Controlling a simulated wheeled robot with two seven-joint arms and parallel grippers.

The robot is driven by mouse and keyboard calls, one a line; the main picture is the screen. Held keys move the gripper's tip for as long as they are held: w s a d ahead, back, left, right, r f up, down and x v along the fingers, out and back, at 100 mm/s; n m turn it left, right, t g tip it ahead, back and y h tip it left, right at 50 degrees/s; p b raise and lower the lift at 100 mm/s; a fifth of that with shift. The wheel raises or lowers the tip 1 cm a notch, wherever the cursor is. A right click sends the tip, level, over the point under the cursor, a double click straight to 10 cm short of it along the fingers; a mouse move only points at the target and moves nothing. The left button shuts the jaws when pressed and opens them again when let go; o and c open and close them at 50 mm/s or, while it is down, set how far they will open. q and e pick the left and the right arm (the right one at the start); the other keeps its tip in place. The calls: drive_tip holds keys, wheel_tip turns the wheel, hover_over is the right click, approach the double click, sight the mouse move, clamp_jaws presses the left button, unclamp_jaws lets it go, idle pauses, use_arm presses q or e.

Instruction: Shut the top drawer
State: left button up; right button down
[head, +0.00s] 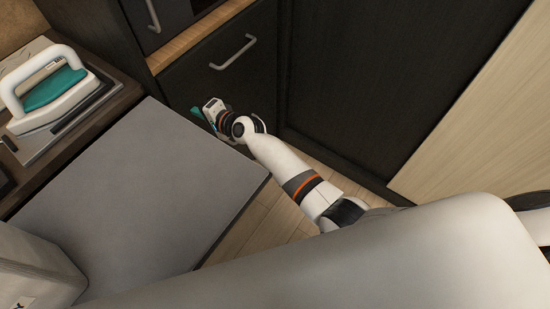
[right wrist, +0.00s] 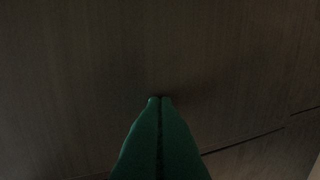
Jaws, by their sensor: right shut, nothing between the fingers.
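A dark wood front with a silver bar handle (head: 233,52) is at the top middle of the head view. Another dark front with a handle (head: 153,15) is further left. A light wood strip (head: 200,38) runs between them; I cannot tell from this which drawer is the top one or how far it is out. My right gripper (head: 199,113) is low in front of the dark front, below the handle. Its green fingers (right wrist: 160,135) are shut and empty, tips at or close to a dark wood surface (right wrist: 90,70); contact is unclear. My left gripper is not in view.
A grey flat top (head: 140,185) fills the left middle, close beside my right gripper. A pale box (head: 35,270) is at lower left. A dark panel (head: 375,75) stands to the right.

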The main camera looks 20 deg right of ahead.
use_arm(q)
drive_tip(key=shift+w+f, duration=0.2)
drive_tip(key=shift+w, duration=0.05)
use_arm(e)
drive_tip(key=shift+w+a+r, duration=0.25)
drive_tip(key=shift+w+a, duration=0.2)
drive_tip(key=shift+w, duration=0.15)
drive_tip(key=shift+r, duration=0.2)
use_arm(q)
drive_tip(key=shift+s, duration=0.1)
